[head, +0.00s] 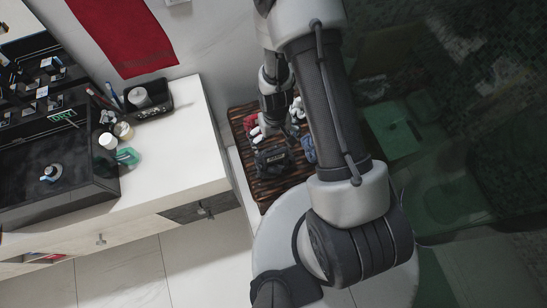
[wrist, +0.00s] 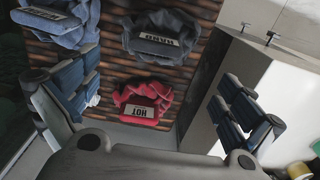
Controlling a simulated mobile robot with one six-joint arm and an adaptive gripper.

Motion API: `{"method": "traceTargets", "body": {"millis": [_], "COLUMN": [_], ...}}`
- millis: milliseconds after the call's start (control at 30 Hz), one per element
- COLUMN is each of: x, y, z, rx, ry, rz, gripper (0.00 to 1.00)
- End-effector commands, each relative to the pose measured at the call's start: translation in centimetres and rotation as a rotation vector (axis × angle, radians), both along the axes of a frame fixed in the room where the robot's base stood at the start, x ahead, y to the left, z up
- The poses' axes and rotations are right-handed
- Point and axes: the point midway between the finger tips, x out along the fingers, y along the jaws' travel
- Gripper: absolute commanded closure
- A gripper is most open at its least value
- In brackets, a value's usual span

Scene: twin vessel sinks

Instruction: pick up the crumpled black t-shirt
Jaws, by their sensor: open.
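The crumpled black t-shirt (head: 272,162) lies in a heap on a dark slatted wooden bench (head: 262,190), with a pale printed label on it. In the wrist view the black t-shirt (wrist: 160,28) is at the top centre, beyond my fingertips. My gripper (wrist: 160,98) is open and empty, one finger at each side of the wrist view. A red crumpled garment (wrist: 143,100) labelled HOT shows between the fingers. In the head view my gripper (head: 277,130) hangs over the bench, just above the black t-shirt in the picture, and my arm hides part of the bench.
A blue garment (wrist: 55,25) lies on the bench left of the black one in the wrist view. A white counter (head: 185,140) with a dark sink (head: 50,165) and toiletries stands left of the bench. A glass panel with a green toilet (head: 445,185) behind it is at the right.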

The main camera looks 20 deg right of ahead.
Motion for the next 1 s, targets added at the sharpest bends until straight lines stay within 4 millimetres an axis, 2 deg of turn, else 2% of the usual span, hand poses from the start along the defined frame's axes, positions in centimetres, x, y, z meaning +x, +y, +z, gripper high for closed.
{"method": "traceTargets", "body": {"millis": [33, 100, 300, 500, 767, 1000], "x": [-0.2, -0.1, 0.0, 0.0, 0.1, 0.5], "y": [0.0, 0.0, 0.0, 0.0, -0.1, -0.3], "z": [-1.7, -3.3, -7.1, -9.0, -10.0, -13.3], "rx": [0.000, 0.000, 0.000, 0.000, 0.000, 0.000], "ry": [0.005, 0.003, 0.000, 0.000, 0.001, 0.001], "rz": [0.000, 0.000, -0.001, 0.000, -0.001, -0.001], "gripper": [0.00, 0.00, 0.00, 0.00, 0.00, 0.00]}}
